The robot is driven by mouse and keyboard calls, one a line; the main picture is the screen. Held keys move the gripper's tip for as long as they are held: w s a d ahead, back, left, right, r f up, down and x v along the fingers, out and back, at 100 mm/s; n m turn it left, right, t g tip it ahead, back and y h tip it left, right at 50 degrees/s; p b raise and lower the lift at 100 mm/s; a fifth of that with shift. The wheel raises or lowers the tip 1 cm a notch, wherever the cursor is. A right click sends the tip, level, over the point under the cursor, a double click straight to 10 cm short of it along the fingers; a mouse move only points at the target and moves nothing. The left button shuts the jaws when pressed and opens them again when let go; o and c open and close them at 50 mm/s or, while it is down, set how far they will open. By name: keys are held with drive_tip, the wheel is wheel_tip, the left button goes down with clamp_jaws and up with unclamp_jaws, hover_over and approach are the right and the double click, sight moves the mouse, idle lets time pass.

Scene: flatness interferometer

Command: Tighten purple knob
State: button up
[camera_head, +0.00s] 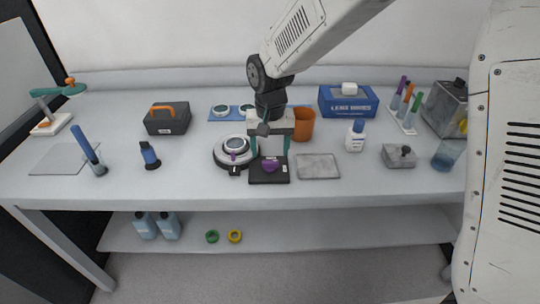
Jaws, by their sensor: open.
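A purple knob (270,166) sits on a small black base (259,178) near the front middle of the table. My gripper (270,153) points down at this base, its two teal fingers spread apart and empty. In this view the fingertips lie just above the knob, one to each side; I cannot tell their height or whether they touch anything. Just left is a round black-and-white instrument (222,153) with a disc on top (237,145) and a small purple part (233,156) at its front. My gripper hides the area behind the base.
A flat grey plate (317,166) lies close right of the base, with an orange cup (304,124) behind. A white bottle (355,136) and a grey block with a knob (398,156) stand farther right. The table front between the dark blue bottle (149,156) and the instrument is clear.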

sight(270, 161)
wheel_tip(270, 161, up, 4)
drive_tip(key=shift+r, duration=0.15)
idle(0.5)
drive_tip(key=s+d+r, duration=0.3)
drive_tip(key=s+d, duration=0.4)
drive_tip(key=s, duration=0.2)
drive_tip(key=s+d+r+t, duration=0.1)
drive_tip(key=s+d+r, duration=0.3)
drive_tip(key=s+d, duration=0.4)
drive_tip(key=s+d+r, duration=0.4)
drive_tip(key=s+d, duration=0.4)
drive_tip(key=s, duration=0.3)
